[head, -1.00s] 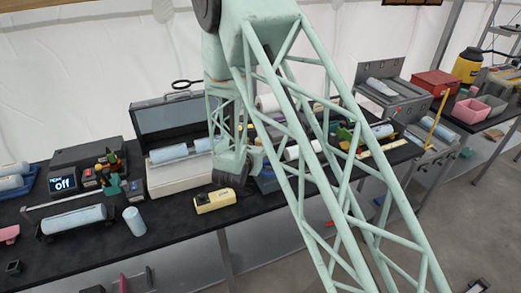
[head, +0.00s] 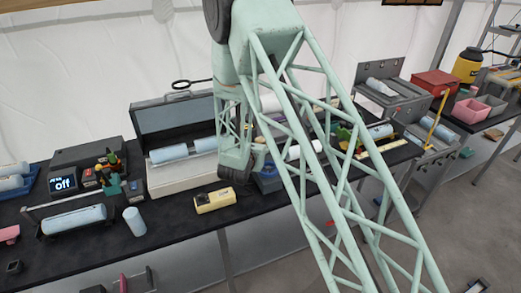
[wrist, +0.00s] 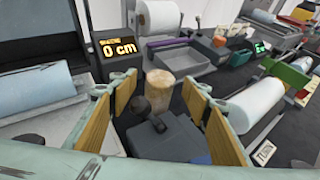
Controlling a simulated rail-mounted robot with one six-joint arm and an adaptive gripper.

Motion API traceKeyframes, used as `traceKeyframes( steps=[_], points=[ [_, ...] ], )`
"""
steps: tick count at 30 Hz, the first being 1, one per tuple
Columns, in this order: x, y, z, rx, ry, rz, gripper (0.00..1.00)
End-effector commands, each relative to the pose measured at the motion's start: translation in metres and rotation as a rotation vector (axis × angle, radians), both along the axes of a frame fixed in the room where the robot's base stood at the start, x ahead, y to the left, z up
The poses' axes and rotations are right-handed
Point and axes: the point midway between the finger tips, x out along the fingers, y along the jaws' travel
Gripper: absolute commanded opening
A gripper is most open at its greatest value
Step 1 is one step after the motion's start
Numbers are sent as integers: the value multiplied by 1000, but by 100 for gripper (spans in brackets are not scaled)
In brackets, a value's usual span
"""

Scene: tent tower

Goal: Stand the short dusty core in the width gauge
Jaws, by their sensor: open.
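A short tan cylinder (wrist: 164,92), which looks like the dusty core, stands upright in the middle of the wrist view. My gripper (wrist: 160,108) is open, with its yellow-padded fingers on either side of the core's place in the picture; I see no contact. A dark unit with an orange "0 cm" display (wrist: 118,46), likely the width gauge, stands behind and left of the core. In the head view my gripper (head: 236,172) hangs over the bench, and the core is hidden behind my arm.
A white roll (wrist: 158,18) stands behind the core, with a grey tray (wrist: 178,60) below it. Pale blue rolls lie at both sides.

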Motion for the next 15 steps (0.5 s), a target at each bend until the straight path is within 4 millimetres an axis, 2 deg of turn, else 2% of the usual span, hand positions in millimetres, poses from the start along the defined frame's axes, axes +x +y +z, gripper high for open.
traceKeyframes(
  steps=[7,15],
  points=[
    [23,-5,-10,0,0,-1,44],
    [30,-5,-13,-1,0,0,44]
  ],
)
